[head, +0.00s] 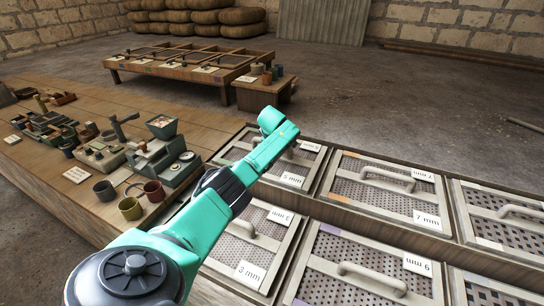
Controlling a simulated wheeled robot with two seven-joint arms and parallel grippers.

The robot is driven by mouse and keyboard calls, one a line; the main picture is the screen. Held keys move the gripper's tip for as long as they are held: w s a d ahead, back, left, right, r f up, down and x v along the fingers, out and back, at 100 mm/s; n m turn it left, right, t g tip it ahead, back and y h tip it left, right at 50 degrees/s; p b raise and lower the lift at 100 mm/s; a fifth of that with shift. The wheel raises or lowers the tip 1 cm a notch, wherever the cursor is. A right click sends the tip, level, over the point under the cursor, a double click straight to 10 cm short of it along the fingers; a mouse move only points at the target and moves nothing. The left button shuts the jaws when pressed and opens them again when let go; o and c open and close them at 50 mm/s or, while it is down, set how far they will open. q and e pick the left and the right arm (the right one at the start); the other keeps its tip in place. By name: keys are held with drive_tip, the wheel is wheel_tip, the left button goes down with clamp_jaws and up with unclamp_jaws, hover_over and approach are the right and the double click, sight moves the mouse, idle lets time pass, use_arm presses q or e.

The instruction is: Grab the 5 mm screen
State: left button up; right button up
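The 5 mm screen (309,167) is a wooden-framed perforated panel at the back left of the screen rack. One label reading 5 mm shows at its near edge. A teal arm of mine (215,212), from the lower left, passes over its left part and hides some of its frame, mesh and handle. The arm's far end shows as a rounded teal cap. No fingers of my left gripper can be made out. My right gripper does not show.
The 7 mm screen (385,190) sits right of the 5 mm one and the 3 mm screen (238,247) in front of it. More handled screens lie to the right. A wooden bench (60,180) with cups and small tools stands left, and a low table (190,62) behind.

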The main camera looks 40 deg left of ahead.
use_arm(q)
drive_tip(key=shift+c, duration=0.3)
clamp_jaws()
idle(1.1)
drive_tip(key=shift+r, duration=0.15)
